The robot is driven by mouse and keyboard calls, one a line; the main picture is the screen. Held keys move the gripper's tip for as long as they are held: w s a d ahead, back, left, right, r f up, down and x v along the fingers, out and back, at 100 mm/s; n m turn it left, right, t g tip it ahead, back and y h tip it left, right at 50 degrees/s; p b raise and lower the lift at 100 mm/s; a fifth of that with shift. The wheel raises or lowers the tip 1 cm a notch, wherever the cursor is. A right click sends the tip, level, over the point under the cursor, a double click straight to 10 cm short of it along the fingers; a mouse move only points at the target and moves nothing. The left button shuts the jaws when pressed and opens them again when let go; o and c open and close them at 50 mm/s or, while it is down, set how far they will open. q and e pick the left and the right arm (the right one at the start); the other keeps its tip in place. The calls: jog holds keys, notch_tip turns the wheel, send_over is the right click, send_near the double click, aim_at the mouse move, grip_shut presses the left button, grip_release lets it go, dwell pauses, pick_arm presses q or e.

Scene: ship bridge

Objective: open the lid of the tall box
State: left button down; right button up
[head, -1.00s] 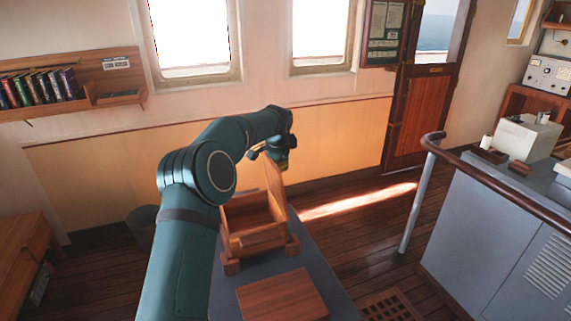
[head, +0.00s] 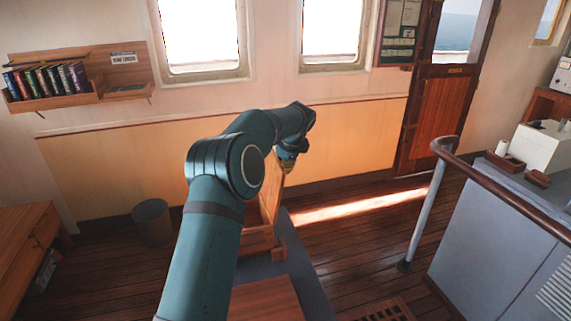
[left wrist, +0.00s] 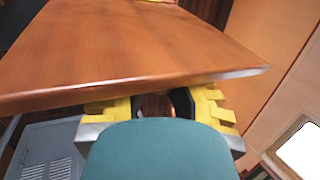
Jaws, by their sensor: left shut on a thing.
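The tall box (head: 256,242) is brown wood and stands on a grey-topped surface in the head view, largely hidden behind my left arm. Its lid (head: 271,202) stands raised, about upright, at the box's right side. My left gripper (head: 289,166) is at the lid's upper edge, its fingers partly hidden by the wrist. In the left wrist view the lid (left wrist: 130,45) fills the upper part as a broad wooden panel. The yellow fingers of my left gripper (left wrist: 165,103) are shut on its near edge. My right gripper is not in view.
A flat wooden piece (head: 266,300) lies on the grey surface (head: 303,275) in front of the box. A handrail (head: 500,182) and grey console (head: 480,235) stand to the right. A bin (head: 152,222) stands on the floor at left.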

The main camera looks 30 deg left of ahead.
pick_arm(q)
jog(key=shift+w, duration=0.1)
dwell(0.4)
jog(key=c, duration=0.8)
grip_release()
jog(key=shift+c, duration=0.2)
jog(key=v, duration=1.2)
jog(key=shift+d, duration=0.1)
